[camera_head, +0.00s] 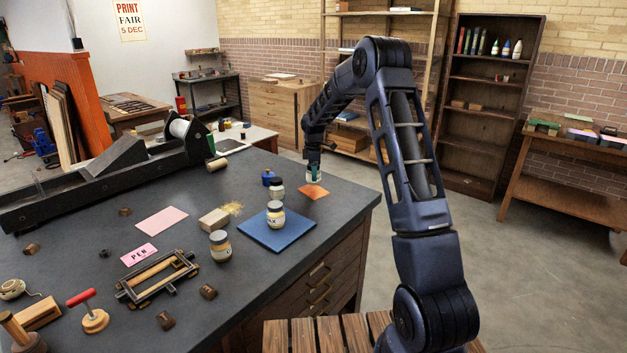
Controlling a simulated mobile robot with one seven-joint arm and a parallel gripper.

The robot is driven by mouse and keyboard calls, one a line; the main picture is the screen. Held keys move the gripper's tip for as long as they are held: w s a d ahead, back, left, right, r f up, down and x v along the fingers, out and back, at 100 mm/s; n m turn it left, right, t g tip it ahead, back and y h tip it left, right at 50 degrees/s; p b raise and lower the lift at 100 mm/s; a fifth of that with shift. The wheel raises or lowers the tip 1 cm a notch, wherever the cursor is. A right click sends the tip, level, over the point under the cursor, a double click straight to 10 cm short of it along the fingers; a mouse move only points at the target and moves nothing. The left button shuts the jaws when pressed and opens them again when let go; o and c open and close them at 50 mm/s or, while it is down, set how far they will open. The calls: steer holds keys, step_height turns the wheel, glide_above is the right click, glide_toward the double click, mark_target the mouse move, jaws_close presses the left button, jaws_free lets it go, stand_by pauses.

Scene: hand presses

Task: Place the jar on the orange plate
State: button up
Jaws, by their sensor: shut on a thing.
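My gripper (313,166) points down at the far right part of the dark bench, shut on a small pale jar (313,178). The fingers cover the jar's upper part. The jar is upright, just over the orange plate (314,193), a flat square near the bench's right edge. I cannot tell whether the jar touches the plate. Similar jars stand to the left: one jar (276,215) on the blue plate (268,238), another jar (277,189) behind it, and a third jar (220,246) nearer me.
A small blue pot (267,177) stands left of my gripper. A wooden block (214,220) with yellow bristles lies left of the blue plate. A pink sheet (162,221), a wooden frame (156,278) and a red-handled tool (92,312) lie farther left. The bench's right edge is close to the orange plate.

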steer(key=shift+f, duration=1.75)
steer(key=shift+f, duration=0.15)
steer(key=o, duration=1.1)
